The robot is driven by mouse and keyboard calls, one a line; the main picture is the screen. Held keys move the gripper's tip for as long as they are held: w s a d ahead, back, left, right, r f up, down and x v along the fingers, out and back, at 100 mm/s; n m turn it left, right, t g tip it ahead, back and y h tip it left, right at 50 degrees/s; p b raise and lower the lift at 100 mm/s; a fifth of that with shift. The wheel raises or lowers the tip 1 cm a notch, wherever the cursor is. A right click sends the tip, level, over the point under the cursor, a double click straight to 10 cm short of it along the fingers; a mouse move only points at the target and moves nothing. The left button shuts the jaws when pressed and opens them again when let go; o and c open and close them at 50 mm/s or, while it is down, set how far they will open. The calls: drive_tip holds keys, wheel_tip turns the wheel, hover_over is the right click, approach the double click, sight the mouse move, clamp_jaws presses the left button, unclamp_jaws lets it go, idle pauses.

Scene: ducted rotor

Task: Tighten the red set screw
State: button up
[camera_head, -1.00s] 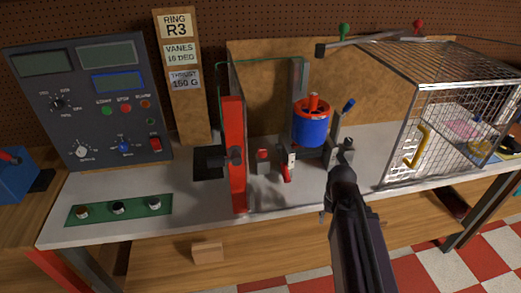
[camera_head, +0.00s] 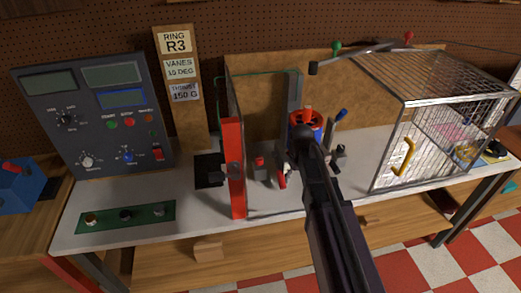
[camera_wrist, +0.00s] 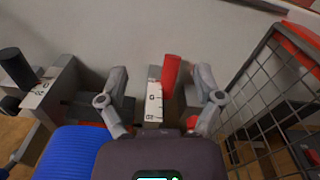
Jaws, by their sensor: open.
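A red bar-like part (camera_wrist: 171,75), which may be the red set screw, stands beside a white scale (camera_wrist: 153,102) with black marks in the wrist view. My gripper (camera_wrist: 162,78) is open, with one finger on each side of the scale and red part. I see no contact with them. In the head view a red lever (camera_head: 281,179) shows low beside the rotor stand. A small red block (camera_head: 259,162) sits to its left.
An upright red frame (camera_head: 233,180) stands left of the rotor. A control panel (camera_head: 90,120) is at far left.

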sight(259, 158)
drive_tip(key=w+a+r+n+p, duration=0.6)
drive_tip(key=w+a+r+p, duration=0.2)
drive_tip(key=w+a+r, duration=0.2)
drive_tip(key=w+a, duration=0.2)
drive_tip(key=a, duration=0.2)
drive_tip(key=shift+w+p, duration=0.3)
drive_tip(key=shift+f, duration=0.1)
wheel_tip(259, 158, down, 14)
drive_tip(key=b, duration=1.3)
drive_tip(key=shift+r+b, duration=0.25)
drive_tip(key=shift+b, duration=0.15)
